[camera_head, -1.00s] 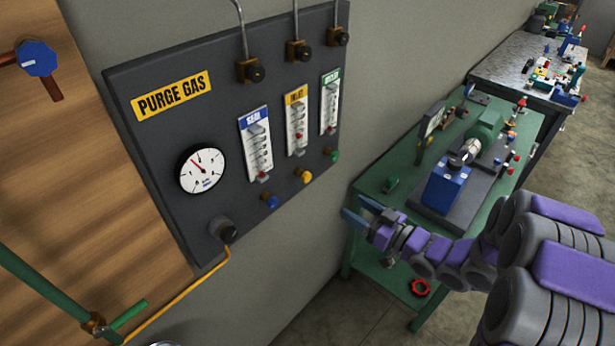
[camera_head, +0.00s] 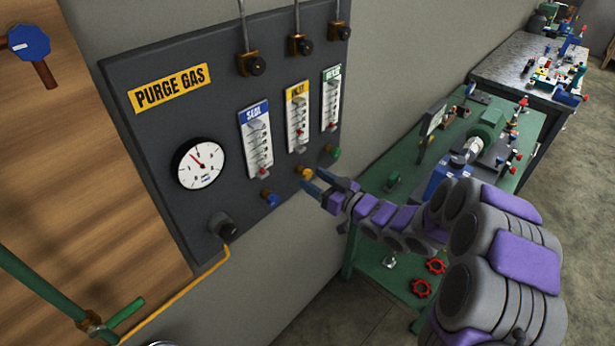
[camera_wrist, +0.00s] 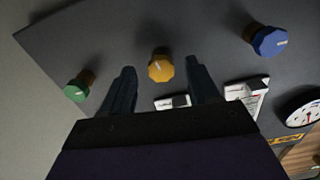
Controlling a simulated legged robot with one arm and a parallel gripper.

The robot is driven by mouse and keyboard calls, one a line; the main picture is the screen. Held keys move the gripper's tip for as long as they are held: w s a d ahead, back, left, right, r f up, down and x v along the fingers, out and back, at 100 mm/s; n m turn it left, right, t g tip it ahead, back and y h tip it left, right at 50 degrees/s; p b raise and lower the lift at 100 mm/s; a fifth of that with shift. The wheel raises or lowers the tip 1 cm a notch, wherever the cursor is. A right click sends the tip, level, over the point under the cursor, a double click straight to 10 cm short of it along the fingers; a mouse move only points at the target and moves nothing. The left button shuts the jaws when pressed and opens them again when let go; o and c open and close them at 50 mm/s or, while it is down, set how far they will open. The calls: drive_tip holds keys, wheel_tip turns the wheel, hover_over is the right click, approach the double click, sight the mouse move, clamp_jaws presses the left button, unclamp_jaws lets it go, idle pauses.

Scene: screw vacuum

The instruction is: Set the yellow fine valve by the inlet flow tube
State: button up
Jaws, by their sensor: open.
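The yellow fine valve (camera_head: 305,173) is a small knob on the dark purge gas panel, below the inlet flow tube (camera_head: 297,118) with its yellow label. A small red float shows low in that tube. My gripper (camera_head: 315,181) is at the yellow valve, its fingers pointing at the panel. In the wrist view the yellow valve (camera_wrist: 161,66) is centred between and beyond the two open fingertips (camera_wrist: 160,72). The fingers stand apart on either side, with visible gaps to the knob. I cannot tell the exact depth between them.
A blue knob (camera_head: 268,198) sits left of the yellow one and a green knob (camera_head: 333,151) sits right. A pressure gauge (camera_head: 199,164) is on the panel's left. A green bench (camera_head: 385,245) with equipment and red handwheels stands right, beside my arm.

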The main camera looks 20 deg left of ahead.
sight(310, 177)
drive_tip(key=shift+x, duration=1.7)
drive_tip(key=c, duration=1)
drive_tip(key=shift+f+n+b, duration=0.1)
drive_tip(key=shift+n+b, duration=0.9)
drive_tip(key=shift+n, duration=0.9)
drive_tip(key=o, duration=1)
drive_tip(key=p+v, duration=0.2)
drive_tip(key=v, duration=1.5)
drive_tip(key=shift+d, duration=0.2)
